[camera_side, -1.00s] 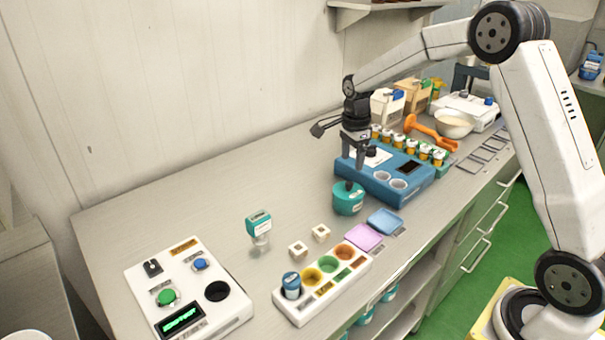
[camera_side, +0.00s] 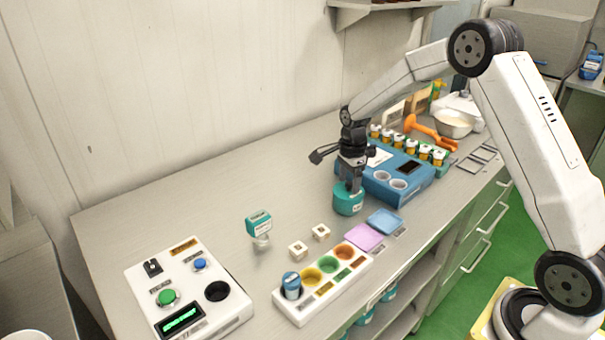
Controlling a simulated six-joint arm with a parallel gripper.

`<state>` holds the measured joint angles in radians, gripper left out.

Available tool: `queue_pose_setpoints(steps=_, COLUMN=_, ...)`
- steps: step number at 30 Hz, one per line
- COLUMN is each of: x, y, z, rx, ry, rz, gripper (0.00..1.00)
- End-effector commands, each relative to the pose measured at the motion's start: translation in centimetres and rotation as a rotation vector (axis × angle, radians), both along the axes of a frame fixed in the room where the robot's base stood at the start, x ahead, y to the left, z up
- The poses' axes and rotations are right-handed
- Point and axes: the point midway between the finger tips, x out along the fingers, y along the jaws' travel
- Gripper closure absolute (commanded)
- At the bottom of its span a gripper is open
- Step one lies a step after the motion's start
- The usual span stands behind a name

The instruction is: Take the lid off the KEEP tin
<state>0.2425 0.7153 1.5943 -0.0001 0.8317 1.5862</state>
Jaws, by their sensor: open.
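A round teal tin (camera_side: 348,203) with a small white label stands on the bench in front of the blue station. The label is too small to read, so I cannot tell if it says KEEP. My gripper (camera_side: 353,187) points down right over the top of this tin, with its open fingers at the lid's height. The fingers hide the middle of the lid and its knob. I cannot tell whether the fingers touch it. The lid appears to be seated on the tin.
A blue station (camera_side: 400,187) with white cups stands close behind the tin. Pink (camera_side: 364,237) and blue (camera_side: 385,221) pads lie in front. A white block with coloured wells (camera_side: 322,284), two small cubes and a teal-topped stamp (camera_side: 259,222) stand nearer.

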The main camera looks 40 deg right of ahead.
Motion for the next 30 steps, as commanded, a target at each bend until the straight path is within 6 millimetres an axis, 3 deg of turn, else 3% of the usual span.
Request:
queue_pose_setpoints(steps=17, x=-0.01, y=-0.02, z=-0.39, rx=0.000, ry=0.000, rz=0.000, gripper=0.28)
queue_pose_setpoints(steps=21, x=-0.01, y=-0.02, z=-0.38, rx=0.000, ry=-0.001, rz=0.000, gripper=0.72)
queue_pose_setpoints(steps=24, x=0.00, y=-0.02, z=-0.38, rx=0.000, ry=-0.001, rz=0.000, gripper=1.00)
queue_pose_setpoints(steps=30, x=0.01, y=-0.01, z=-0.37, rx=0.000, ry=-0.001, rz=0.000, gripper=1.00)
